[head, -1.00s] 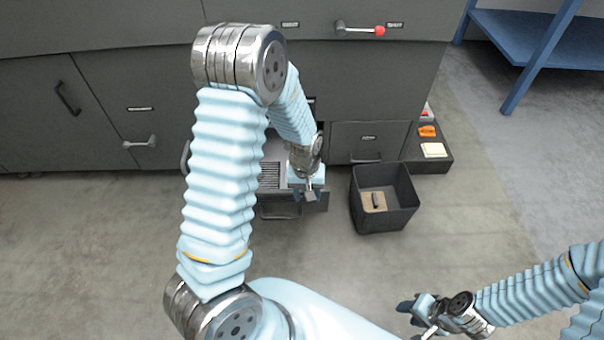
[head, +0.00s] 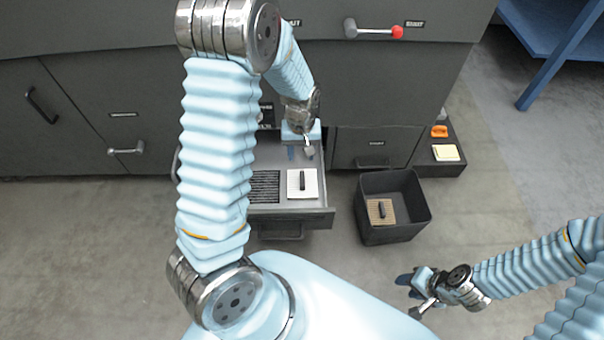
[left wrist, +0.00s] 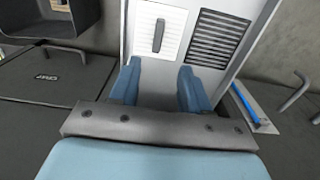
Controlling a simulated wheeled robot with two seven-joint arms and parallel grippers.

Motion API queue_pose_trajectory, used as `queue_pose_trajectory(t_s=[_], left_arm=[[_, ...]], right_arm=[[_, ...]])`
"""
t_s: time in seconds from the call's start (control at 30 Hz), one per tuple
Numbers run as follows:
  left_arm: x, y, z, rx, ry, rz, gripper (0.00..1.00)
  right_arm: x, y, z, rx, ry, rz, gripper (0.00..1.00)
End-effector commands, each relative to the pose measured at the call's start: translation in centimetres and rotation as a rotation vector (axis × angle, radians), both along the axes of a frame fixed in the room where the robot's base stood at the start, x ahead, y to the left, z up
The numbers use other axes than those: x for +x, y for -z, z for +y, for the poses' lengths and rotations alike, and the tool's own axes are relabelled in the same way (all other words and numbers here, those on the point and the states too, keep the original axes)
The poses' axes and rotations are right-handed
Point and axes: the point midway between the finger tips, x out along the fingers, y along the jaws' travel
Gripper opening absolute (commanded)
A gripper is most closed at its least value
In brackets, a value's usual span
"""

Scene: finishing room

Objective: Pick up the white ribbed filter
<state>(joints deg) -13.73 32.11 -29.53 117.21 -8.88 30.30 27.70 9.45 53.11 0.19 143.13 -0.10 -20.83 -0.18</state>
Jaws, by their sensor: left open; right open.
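The white ribbed filter (head: 302,184) lies flat in the open drawer (head: 318,217), with a dark handle on its top. In the left wrist view the filter (left wrist: 146,38) sits ahead of the fingers, at the far end of the drawer. My left gripper (head: 301,154) is over the rear part of the drawer, behind the filter in the head view. Its blue fingers (left wrist: 158,88) are open and empty, apart from the filter. My right gripper (head: 418,291) is at the lower right, open and far from the drawer.
A dark slatted vent (head: 264,186) lies beside the filter in the drawer. A black bin (head: 367,228) on the floor right of the drawer holds a brown ribbed filter (head: 381,211). A low dark ledge (head: 452,169) carries an orange item and a pale yellow pad.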

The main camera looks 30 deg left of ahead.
Motion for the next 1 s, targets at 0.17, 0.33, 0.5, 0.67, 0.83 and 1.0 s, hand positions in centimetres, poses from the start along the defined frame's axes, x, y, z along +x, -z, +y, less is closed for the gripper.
queue_pose_trajectory(t_s=[0.17,0.33,0.5,0.67,0.83,1.0], left_arm=[[-0.1,3.9,0.0,0.0,-0.001,0.006,0.47],[-0.1,7.0,-0.1,0.0,0.0,0.004,0.47],[-0.1,8.3,-0.1,-0.001,0.001,0.003,0.47],[-0.3,10.7,-0.4,-0.001,0.001,0.005,0.47],[-0.2,12.9,-0.5,0.0,-0.001,0.004,0.47],[-0.2,13.3,-0.5,-0.001,0.0,0.001,0.47]], right_arm=[[0.0,0.8,-0.2,-0.003,0.004,0.0,0.43],[0.1,1.2,-0.4,-0.005,0.007,-0.002,0.43],[0.1,1.4,-0.5,-0.006,0.008,-0.003,0.43],[0.2,1.7,-0.6,-0.008,0.01,-0.002,0.43],[0.2,2.0,-0.6,-0.009,0.01,-0.003,0.43],[0.2,2.0,-0.6,-0.009,0.01,-0.003,0.43]])
